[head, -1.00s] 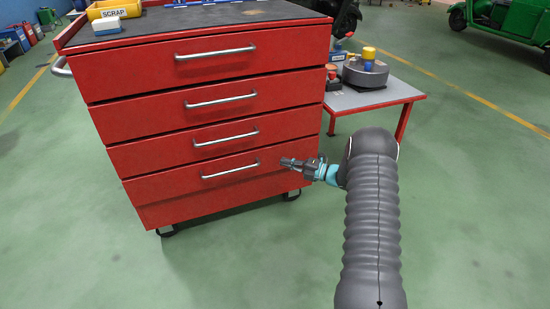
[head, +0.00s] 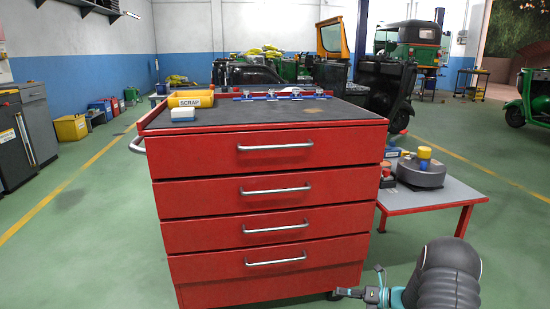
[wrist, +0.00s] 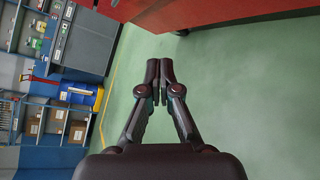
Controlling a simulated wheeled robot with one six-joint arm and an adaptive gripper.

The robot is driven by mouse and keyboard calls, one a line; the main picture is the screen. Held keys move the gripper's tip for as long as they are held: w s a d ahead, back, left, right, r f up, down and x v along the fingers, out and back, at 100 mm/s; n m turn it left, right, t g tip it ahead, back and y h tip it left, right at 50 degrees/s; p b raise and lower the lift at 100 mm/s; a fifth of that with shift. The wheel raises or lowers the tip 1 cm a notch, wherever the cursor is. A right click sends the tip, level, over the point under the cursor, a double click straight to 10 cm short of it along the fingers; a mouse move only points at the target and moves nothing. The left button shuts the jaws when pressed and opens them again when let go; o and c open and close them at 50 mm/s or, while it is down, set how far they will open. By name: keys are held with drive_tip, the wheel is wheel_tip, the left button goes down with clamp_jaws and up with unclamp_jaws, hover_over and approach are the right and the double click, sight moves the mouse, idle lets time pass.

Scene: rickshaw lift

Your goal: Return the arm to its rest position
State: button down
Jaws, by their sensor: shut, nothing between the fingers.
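My gripper (head: 340,292) is low at the bottom right of the head view, in front of the lower right corner of the red tool cabinet (head: 215,245). In the wrist view my gripper (wrist: 159,80) has its two fingers together with nothing between them. The wrist view is turned on its side, with green floor beyond the fingertips and the red cabinet (wrist: 215,14) along the top. My arm, dark and ribbed, shows at the head view's lower right corner; the rest of it is out of frame.
A low red side table (head: 425,202) stands right of the cabinet with a grey round part (head: 421,174) on it. A yellow scrap bin (head: 190,98) and a blue-and-white block (head: 182,114) are on the cabinet top. The drawers are closed. Green floor (head: 90,220) at left is clear.

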drive_tip(key=s+a+r+n+g+h, duration=0.2)
drive_tip(key=s+r+n+g+h, duration=0.15)
drive_tip(key=s+n, duration=0.5)
drive_tip(key=s+a+r+n+g+h, duration=0.2)
drive_tip(key=s+r+n+g, duration=0.2)
drive_tip(key=s+n, duration=0.5)
drive_tip(key=s+a+r+n+t+h, duration=0.2)
drive_tip(key=s+r+n+t+h, duration=0.1)
drive_tip(key=s+r+n, duration=0.5)
drive_tip(key=s+a+r+n+t+h, duration=0.1)
drive_tip(key=s+r+n+t+h, duration=0.2)
drive_tip(key=s+r+n, duration=0.6)
drive_tip(key=s+r+h, duration=0.2)
drive_tip(key=s+r, duration=0.2)
drive_tip(key=r, duration=0.3)
drive_tip(key=shift+a+r, duration=0.15)
drive_tip(key=shift+a, duration=0.2)
